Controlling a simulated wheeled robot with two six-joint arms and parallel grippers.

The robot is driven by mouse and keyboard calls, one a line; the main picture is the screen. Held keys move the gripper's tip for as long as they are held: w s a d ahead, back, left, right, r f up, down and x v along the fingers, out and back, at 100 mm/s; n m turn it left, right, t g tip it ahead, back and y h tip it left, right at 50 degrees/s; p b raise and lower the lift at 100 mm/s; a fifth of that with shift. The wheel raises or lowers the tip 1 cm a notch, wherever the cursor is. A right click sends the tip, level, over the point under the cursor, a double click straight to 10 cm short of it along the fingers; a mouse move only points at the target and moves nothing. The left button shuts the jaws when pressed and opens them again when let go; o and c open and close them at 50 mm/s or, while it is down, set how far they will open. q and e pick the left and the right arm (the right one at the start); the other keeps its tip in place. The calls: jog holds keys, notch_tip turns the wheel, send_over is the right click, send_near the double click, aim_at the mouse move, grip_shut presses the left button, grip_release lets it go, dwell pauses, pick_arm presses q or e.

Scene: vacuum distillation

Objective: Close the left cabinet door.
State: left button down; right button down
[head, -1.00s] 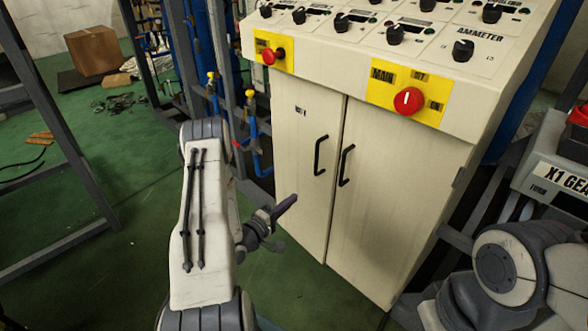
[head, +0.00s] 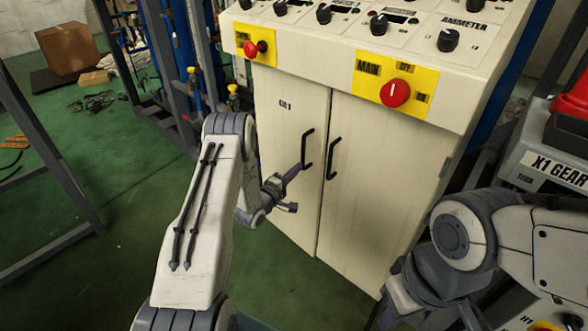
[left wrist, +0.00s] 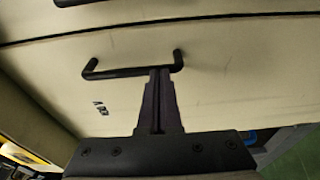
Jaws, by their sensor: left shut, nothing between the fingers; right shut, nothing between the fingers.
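The left cabinet door (head: 285,160) is a cream panel with a black bar handle (head: 307,148). It looks flush, or nearly flush, with the right door (head: 365,180); a thin dark seam runs between them. My left gripper (head: 298,170) is shut and empty, with its tips at the left door's handle. In the left wrist view, the shut fingers (left wrist: 160,78) reach the handle (left wrist: 125,71) near one end, touching or very close to it. My right arm shows at the lower right; its gripper fingers are not visible.
Above the doors is a sloped control panel with a red emergency knob (head: 395,93) and several black dials. A grey metal frame (head: 50,150) stands at the left. Green floor lies open left of the cabinet.

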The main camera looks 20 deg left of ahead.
pick_arm(q)
jog(key=shift+w, duration=0.25)
